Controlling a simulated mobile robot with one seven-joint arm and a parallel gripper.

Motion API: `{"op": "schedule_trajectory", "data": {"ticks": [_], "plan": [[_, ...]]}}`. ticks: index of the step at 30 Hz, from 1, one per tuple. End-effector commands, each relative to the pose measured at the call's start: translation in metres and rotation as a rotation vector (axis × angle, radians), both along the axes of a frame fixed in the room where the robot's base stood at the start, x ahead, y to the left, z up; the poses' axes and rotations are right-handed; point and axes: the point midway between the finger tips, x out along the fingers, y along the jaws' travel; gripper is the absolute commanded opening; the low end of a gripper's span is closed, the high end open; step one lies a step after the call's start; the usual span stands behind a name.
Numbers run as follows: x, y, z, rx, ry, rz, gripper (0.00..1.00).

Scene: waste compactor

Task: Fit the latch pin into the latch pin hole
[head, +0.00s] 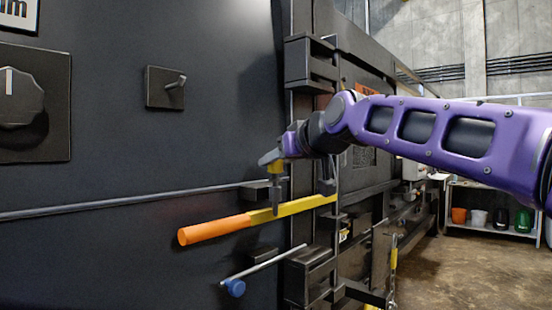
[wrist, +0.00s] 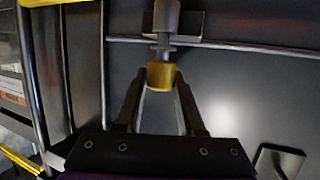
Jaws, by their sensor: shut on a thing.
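My gripper (head: 272,160) is in front of the dark panel, above the yellow lever bar. It is shut on what appears to be the latch pin, which has a gold collar and a grey shaft (head: 276,196). In the head view the shaft points down, its lower end overlapping the yellow bar. In the wrist view my gripper (wrist: 160,82) has its fingertips on the gold collar (wrist: 160,73), and the grey shaft (wrist: 166,18) extends to the top edge. I cannot make out the latch pin hole or whether the shaft touches anything.
The lever (head: 210,228) has an orange handle and reaches right to the door frame. A dark bracket (head: 254,192) with a thin rail is behind the pin. A knob (head: 20,85) and small switch (head: 164,88) are at left.

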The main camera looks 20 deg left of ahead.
Motion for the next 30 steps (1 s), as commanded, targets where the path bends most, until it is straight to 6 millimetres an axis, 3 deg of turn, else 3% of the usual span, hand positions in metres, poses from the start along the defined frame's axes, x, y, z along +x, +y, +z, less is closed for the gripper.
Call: {"op": "schedule_trajectory", "data": {"ticks": [29, 30], "plan": [[0.0, 0.0, -0.014, -0.001, 0.001, 0.0, 0.0], [0.0, 0.0, -0.014, -0.001, 0.001, 0.001, 0.42]]}}
